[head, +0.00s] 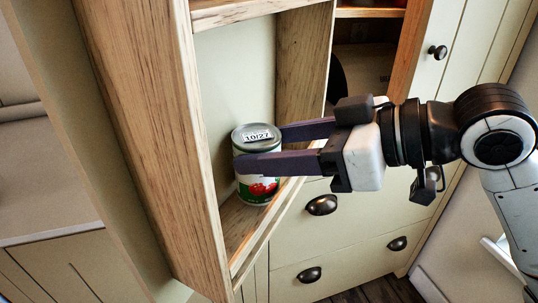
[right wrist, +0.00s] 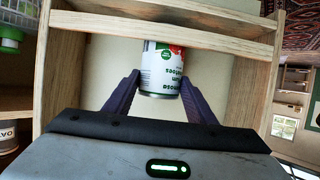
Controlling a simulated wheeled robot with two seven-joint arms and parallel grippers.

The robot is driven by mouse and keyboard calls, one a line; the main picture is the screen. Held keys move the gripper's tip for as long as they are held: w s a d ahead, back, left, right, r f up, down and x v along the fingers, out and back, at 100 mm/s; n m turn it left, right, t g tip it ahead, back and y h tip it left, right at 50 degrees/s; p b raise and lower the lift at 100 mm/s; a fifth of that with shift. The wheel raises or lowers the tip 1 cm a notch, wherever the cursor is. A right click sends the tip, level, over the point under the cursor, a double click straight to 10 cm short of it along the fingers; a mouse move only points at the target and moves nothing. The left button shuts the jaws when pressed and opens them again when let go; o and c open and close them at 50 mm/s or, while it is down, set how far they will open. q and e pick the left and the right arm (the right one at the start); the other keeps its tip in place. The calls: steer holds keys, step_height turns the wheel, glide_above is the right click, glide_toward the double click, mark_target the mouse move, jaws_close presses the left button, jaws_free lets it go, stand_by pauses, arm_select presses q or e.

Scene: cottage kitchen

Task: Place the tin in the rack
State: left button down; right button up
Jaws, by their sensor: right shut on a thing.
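The tin (head: 258,180) has a grey lid with a label reading 10/27 and a white, red and green side. My right gripper (head: 256,146) is shut on the tin, one finger on each side near its top. The tin is upright relative to the rack and sits inside the wooden rack (head: 205,190), at its lower shelf. I cannot tell whether its base touches the shelf. In the right wrist view the tin (right wrist: 162,68) shows between the fingertips (right wrist: 160,84). My left gripper is not in view.
The rack's side boards (head: 304,75) stand close on both sides, with another shelf (head: 245,10) above. Drawers with dark cup handles (head: 321,205) are to the right. In the right wrist view a green-lidded item (right wrist: 10,38) sits in the left neighbouring compartment.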

steer(key=shift+a+f, duration=0.15)
steer(key=shift+f, duration=0.45)
steer(key=o, duration=1.3)
steer(key=shift+f, duration=0.15)
steer(key=shift+d+r, duration=0.25)
steer(key=v, duration=1.1)
steer(key=shift+s+d, duration=0.15)
steer(key=shift+s, duration=0.05)
